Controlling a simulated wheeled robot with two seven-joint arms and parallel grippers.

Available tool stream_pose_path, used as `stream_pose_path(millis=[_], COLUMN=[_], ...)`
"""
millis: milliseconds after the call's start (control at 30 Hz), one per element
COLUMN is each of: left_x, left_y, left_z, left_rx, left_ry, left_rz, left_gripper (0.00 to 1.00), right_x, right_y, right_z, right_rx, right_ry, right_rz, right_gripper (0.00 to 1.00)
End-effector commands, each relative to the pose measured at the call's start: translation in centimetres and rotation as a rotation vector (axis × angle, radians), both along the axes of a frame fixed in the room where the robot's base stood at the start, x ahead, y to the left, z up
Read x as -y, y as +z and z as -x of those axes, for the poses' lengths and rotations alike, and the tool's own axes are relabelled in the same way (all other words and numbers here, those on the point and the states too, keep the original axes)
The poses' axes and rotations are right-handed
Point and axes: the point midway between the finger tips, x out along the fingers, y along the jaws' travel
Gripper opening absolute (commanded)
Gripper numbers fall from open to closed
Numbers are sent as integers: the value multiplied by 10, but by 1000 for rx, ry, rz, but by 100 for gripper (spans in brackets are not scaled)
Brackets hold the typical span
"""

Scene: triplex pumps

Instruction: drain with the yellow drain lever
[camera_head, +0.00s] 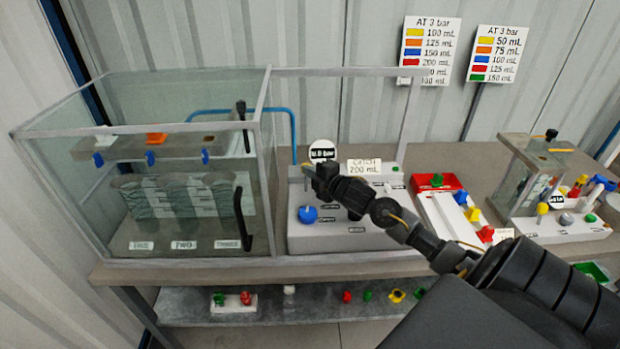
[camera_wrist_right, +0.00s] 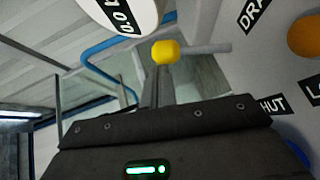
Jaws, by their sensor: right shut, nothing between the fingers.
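The yellow drain lever shows in the right wrist view as a yellow knob (camera_wrist_right: 165,52) on a grey rod that runs right, towards a label starting "DRA". My right gripper (camera_head: 312,172) is over the left side of the grey control box (camera_head: 330,243) in the head view. In the wrist view its fingers (camera_wrist_right: 156,75) are shut and empty. The tips point at the yellow knob and look close to it; I cannot tell if they touch. In the head view my gripper hides most of the lever. My left gripper is not in view.
A glass tank (camera_head: 190,90) with black handles stands left of the box. A blue hose (camera_head: 293,125), a round white sign (camera_head: 322,151) and a "200 mL" card (camera_head: 365,167) are by the gripper. A blue knob (camera_head: 307,214) is on the box front. Red-white modules (camera_head: 450,212) stand right.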

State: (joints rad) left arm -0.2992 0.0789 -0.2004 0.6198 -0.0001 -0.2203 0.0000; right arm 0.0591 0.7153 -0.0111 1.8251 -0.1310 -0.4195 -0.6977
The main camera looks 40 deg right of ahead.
Motion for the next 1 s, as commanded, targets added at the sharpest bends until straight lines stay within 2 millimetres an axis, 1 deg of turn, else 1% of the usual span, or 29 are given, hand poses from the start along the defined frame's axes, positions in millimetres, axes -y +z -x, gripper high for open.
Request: stream_pose_path(millis=[167,267,367,467,533,600,800,1000], left_x=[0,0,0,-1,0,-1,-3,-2], left_y=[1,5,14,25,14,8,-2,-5], left_z=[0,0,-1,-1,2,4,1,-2], left_rx=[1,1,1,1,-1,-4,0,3], left_ry=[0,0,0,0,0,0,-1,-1], left_rz=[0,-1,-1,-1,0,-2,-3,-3], left_gripper=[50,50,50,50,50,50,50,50], right_x=[0,-5,-15,-30,-29,-30,-35,-33], right_y=[0,3,11,20,16,21,34,43], right_z=[0,2,7,16,32,47,82,102], right_rx=[0,-1,-1,1,-1,0,-1,0], right_ry=[-1,2,4,7,5,8,17,16], right_rz=[0,0,-3,-3,4,6,3,2], right_gripper=[0,0,0,0,0,0,0,0])
